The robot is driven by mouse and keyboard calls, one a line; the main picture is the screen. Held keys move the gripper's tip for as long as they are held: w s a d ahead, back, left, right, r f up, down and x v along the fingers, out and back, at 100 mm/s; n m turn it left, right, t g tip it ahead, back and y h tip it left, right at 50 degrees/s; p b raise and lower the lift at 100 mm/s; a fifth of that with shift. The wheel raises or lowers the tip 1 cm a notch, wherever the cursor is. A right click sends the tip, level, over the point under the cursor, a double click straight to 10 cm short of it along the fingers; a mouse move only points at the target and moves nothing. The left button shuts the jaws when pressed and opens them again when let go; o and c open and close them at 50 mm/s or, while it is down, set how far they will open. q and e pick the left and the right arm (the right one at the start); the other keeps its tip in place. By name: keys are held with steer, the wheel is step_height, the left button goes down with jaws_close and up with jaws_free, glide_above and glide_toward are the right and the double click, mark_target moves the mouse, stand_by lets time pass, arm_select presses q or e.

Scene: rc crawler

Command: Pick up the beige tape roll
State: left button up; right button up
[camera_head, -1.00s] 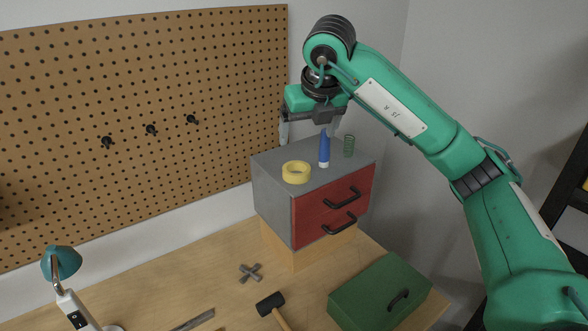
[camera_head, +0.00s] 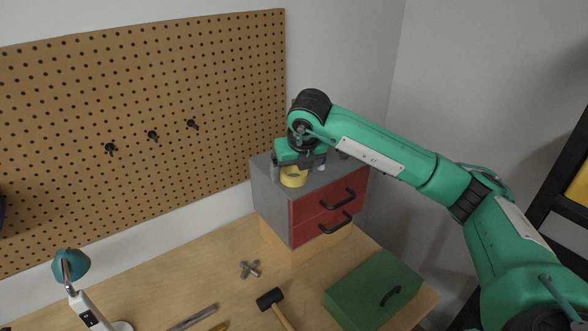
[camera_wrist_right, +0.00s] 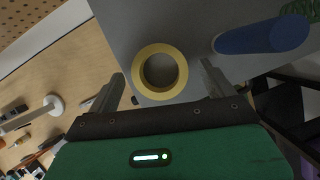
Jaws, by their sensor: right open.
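The beige tape roll (camera_head: 293,179) lies flat on top of the grey drawer cabinet (camera_head: 270,200), near its front left edge. In the right wrist view the roll (camera_wrist_right: 181,72) shows as a full yellow-beige ring. My right gripper (camera_head: 297,172) is open, low over the cabinet top at the roll. In the right wrist view its two fingers (camera_wrist_right: 165,82) stand apart, one to each side of the roll, which lies toward their tips. I cannot tell how far down the fingers reach beside it. My left gripper is not in view.
A blue bottle (camera_wrist_right: 262,36) and a green coil (camera_wrist_right: 299,8) stand beside the roll on the cabinet, mostly hidden by my arm in the head view. A green toolbox (camera_head: 372,290), a mallet (camera_head: 271,299) and a lamp (camera_head: 72,265) are on the bench below.

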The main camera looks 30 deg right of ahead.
steer(key=shift+f, duration=0.1)
steer(key=c, duration=1.1)
steer(key=shift+o, duration=0.2)
